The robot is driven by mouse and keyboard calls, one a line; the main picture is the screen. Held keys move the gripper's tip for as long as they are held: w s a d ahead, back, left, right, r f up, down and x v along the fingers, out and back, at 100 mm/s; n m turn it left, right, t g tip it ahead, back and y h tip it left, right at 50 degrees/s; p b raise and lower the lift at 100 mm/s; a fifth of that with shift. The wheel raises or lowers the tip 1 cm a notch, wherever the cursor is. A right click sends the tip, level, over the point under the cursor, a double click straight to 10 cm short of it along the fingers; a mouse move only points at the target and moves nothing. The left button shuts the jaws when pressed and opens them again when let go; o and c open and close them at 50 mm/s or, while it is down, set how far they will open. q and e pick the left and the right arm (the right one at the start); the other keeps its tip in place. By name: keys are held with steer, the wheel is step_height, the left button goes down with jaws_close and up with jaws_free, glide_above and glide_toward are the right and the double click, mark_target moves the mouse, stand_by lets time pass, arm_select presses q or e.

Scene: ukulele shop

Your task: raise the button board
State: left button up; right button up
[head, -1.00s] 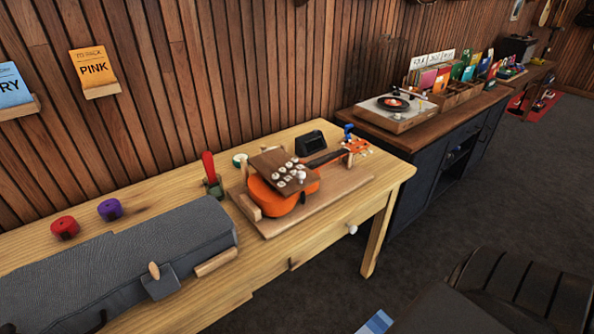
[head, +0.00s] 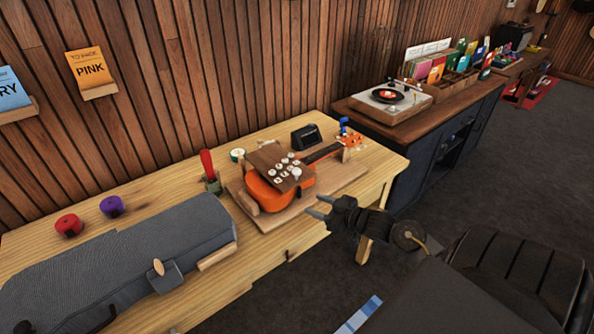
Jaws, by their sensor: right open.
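The button board (head: 274,157) is a brown panel with several white buttons and a larger white knob (head: 296,173) at its right edge. It lies over the body of an orange ukulele (head: 267,196), which rests on a wooden base board (head: 318,197) on the workbench. My right gripper (head: 319,206) is open and empty, to the right of and nearer than the button board, by the bench's front edge. It is apart from the button board. My left gripper is out of view.
A grey case (head: 140,250) fills the bench's left part. A red-handled tool in a holder (head: 212,184), a dark small device (head: 306,136), and red (head: 68,225) and purple (head: 112,206) rolls stand on the bench (head: 160,185). A record player (head: 390,103) stands on the cabinet at right.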

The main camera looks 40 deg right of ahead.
mark_target(297, 169)
steer(key=w+d+r+t+y, duration=0.1)
steer(key=d+r+t+y, duration=0.15)
steer(key=d+r, duration=0.3)
steer(key=shift+n+g, duration=0.3)
steer(key=shift+g, duration=0.15)
steer(key=x, duration=0.3)
steer(key=p+x, duration=0.1)
steer(key=x, duration=0.3)
steer(key=a+p+x, duration=0.1)
steer(key=x, duration=0.2)
steer(key=shift+a+r, duration=0.1)
steer(key=shift+r, duration=0.3)
steer(key=shift+w+a+f, duration=0.1)
steer(key=shift+w+a, duration=0.1)
steer(key=shift+w, duration=0.2)
jaws_close()
